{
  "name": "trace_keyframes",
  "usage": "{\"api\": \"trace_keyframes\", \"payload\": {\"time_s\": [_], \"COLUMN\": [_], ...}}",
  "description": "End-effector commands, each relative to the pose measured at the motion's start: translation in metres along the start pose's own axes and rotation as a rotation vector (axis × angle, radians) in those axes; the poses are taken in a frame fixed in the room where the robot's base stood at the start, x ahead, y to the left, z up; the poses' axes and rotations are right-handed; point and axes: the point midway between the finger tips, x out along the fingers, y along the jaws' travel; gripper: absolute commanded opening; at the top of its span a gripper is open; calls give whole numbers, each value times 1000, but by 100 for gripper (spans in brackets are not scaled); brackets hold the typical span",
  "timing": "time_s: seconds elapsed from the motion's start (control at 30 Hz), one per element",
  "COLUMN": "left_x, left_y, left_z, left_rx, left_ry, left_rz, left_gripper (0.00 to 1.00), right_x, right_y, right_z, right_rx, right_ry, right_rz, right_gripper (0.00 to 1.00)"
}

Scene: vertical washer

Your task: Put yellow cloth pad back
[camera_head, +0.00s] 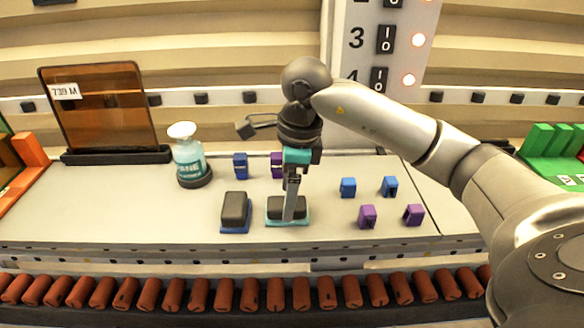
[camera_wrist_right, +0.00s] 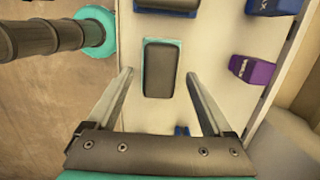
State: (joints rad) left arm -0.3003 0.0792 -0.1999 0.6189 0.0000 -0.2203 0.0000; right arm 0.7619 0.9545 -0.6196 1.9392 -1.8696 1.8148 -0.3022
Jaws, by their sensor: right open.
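I see no pad that looks clearly yellow. A dark pad on a teal base (camera_head: 288,211) sits at the front of the pale bench, and it also shows in the right wrist view (camera_wrist_right: 162,68). A second dark pad on a blue base (camera_head: 235,212) is just left of it. My right gripper (camera_head: 289,216) is open and points down over the teal-based pad. In the wrist view the pad lies between the lines of the two fingers, with gaps on both sides. Whether the fingertips reach pad height cannot be told. My left gripper is not in view.
A bottle (camera_head: 189,155) and an orange panel (camera_head: 100,108) stand at the back left. Small blue blocks (camera_head: 348,187) and purple blocks (camera_head: 367,216) lie to the right. A row of red rollers (camera_head: 225,294) runs along the front. A numbered switch panel (camera_head: 375,45) rises behind.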

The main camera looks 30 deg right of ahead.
Motion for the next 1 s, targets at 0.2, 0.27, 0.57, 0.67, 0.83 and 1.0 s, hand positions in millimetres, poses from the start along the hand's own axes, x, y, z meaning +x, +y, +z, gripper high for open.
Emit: {"api": "trace_keyframes", "payload": {"time_s": [0.2,0.27,0.57,0.67,0.83,1.0], "left_x": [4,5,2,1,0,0], "left_y": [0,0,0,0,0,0], "left_z": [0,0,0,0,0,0], "left_rx": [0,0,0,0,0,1], "left_ry": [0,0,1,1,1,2], "left_rz": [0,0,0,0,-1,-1], "left_gripper": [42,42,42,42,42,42], "right_x": [-42,-54,-102,-108,-112,-112], "right_y": [-2,-1,0,0,0,0], "right_z": [0,0,0,0,0,0], "right_rx": [1,0,0,0,1,1], "right_ry": [-3,-3,0,0,1,1], "right_rz": [-8,-7,-4,-3,0,0], "right_gripper": [85,85,85,85,85,85]}}
